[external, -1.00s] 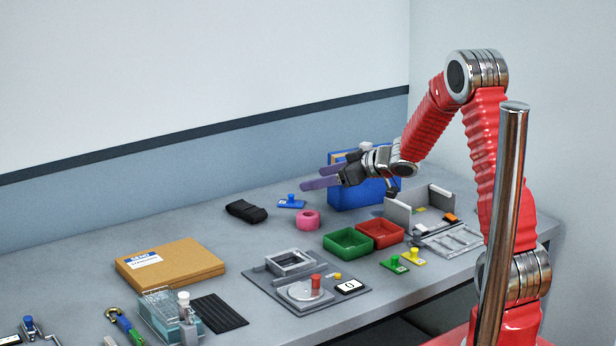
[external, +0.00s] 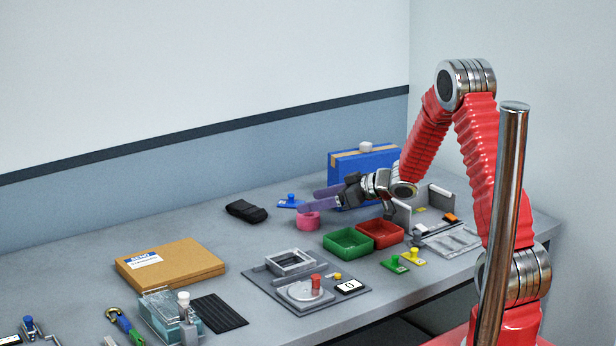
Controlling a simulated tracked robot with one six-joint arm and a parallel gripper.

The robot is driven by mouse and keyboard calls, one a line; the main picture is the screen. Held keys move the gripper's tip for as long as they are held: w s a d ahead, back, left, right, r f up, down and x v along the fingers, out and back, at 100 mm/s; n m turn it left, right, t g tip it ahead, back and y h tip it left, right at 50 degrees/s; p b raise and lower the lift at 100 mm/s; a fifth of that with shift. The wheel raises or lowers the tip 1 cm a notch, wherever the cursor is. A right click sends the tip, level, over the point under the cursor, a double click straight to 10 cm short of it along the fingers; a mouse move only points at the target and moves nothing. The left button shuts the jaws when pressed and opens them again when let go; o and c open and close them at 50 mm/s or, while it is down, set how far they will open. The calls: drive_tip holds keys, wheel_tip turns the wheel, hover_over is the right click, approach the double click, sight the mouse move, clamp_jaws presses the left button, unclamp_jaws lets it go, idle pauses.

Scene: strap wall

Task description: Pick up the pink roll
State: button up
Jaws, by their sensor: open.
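The pink roll (external: 308,221) is a small ring lying flat on the grey table, left of the green tray. My gripper (external: 307,200) comes in from the right with its two purple fingers apart and nothing between them. In the picture the fingertips lie over the upper part of the roll and hide some of its top. The near finger overlaps the roll's top edge. I cannot tell whether it touches the roll.
A blue knobbed piece (external: 290,201) sits just behind the roll. A green tray (external: 347,254) and a red tray (external: 381,247) stand to its right. A blue box (external: 345,165) stands behind my gripper.

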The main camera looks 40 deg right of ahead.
sight(308, 214)
drive_tip(key=shift+f, duration=0.1)
wheel_tip(308, 214, down, 4)
drive_tip(key=shift+r, duration=0.2)
drive_tip(key=shift+x, duration=1.15)
drive_tip(key=shift+w+a, duration=0.2)
drive_tip(key=shift+w, duration=0.05)
drive_tip(key=c, duration=1.2)
drive_tip(key=shift+o, duration=0.2)
drive_tip(key=shift+r, duration=0.1)
wheel_tip(308, 214, up, 10)
drive_tip(key=shift+f, duration=0.1)
